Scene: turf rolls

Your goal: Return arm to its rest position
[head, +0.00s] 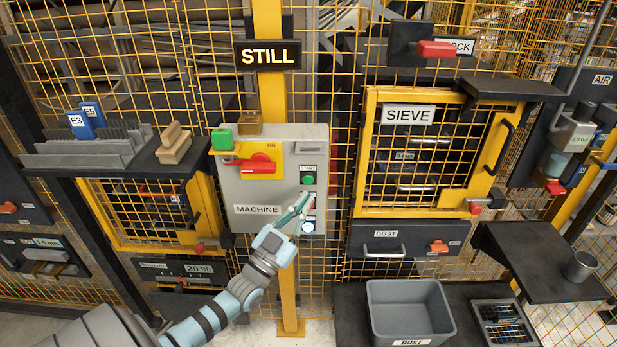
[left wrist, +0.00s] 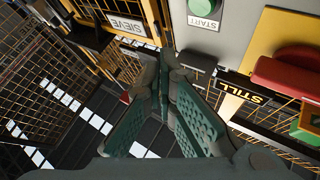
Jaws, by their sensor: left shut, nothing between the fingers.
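My left arm (head: 205,322) reaches up from the bottom left to the grey machine panel (head: 237,190). My left gripper (head: 303,203) is shut and empty in front of the panel's lower right, by its column of buttons. Its fingertips partly cover that area, and I cannot tell if they touch the panel. In the left wrist view the closed fingers (left wrist: 163,72) point away, with the green START button (left wrist: 203,7) just beyond to the upper right. My right gripper is not in view.
The panel's red switch handle (head: 256,164) sits above left, with a green block (head: 222,139) over it. The yellow sieve door (head: 362,155), dust drawer (head: 400,243) and grey bin (head: 408,305) stand at right.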

